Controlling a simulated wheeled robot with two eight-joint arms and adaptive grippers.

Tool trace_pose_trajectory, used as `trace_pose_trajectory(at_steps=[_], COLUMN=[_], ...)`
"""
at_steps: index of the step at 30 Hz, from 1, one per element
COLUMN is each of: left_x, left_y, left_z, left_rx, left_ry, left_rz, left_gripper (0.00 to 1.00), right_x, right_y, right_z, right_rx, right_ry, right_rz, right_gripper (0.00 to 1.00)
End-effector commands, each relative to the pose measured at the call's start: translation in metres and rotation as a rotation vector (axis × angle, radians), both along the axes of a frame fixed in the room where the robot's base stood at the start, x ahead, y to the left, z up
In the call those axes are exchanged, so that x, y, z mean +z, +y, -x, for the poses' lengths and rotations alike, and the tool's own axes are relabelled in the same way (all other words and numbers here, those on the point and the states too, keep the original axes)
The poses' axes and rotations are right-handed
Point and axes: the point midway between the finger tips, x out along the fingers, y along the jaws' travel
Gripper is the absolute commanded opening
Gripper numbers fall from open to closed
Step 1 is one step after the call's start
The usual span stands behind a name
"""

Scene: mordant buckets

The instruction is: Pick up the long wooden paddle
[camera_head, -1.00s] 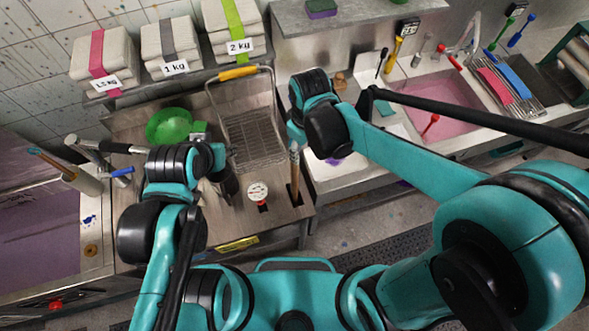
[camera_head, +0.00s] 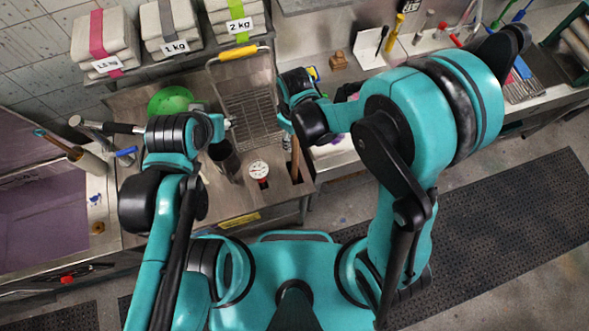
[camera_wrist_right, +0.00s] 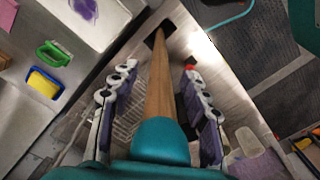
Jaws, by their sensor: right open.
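The long wooden paddle's shaft (camera_head: 295,160) stands in a dark slot in the steel counter. In the right wrist view the brown shaft (camera_wrist_right: 159,95) runs up the middle to the slot, with a teal end nearest the camera. My right gripper (camera_head: 286,126) is at the upper part of the shaft. In the wrist view its fingers (camera_wrist_right: 159,70) are open, one on each side of the shaft with gaps. The paddle's lower part is hidden below the counter. My left arm's wrist (camera_head: 183,132) is over the counter's left side; its fingers are not clearly seen.
A wire basket with a yellow handle (camera_head: 238,53), a green bowl (camera_head: 170,100), a dark cylinder (camera_head: 223,158) and a round dial gauge (camera_head: 259,170) are on the counter nearby. Stacked weight blocks (camera_head: 104,38) stand at the back. Sinks lie to either side.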

Motion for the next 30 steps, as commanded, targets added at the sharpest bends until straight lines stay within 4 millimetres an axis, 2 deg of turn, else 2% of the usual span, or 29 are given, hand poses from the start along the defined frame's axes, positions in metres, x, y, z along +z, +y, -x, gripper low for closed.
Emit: trace_pose_trajectory(at_steps=[5, 10, 11, 23, 30], left_x=[0.0, 0.0, 0.0, 0.0, 0.0], left_y=[0.0, 0.0, 0.0, 0.0, 0.0], left_z=[0.0, 0.0, 0.0, 0.0, 0.0], left_rx=[0.0, 0.0, 0.0, 0.0, 0.0], left_ry=[0.0, 0.0, 0.0, 0.0, 0.0], left_rz=[0.0, 0.0, 0.0, 0.0, 0.0], left_gripper=[0.4, 0.4, 0.4, 0.4, 0.4], right_x=[0.0, 0.0, 0.0, 0.003, 0.026], right_y=[0.0, 0.0, 0.0, 0.0, 0.0], right_z=[0.0, 0.0, 0.0, 0.0, 0.0], right_rx=[-0.001, -0.001, -0.001, -0.001, -0.001], right_ry=[0.0, 0.0, 0.0, 0.0, 0.0], right_rz=[0.0, 0.0, 0.0, 0.0, 0.0], right_gripper=[0.46, 0.04, 0.0, 0.0, 0.0])
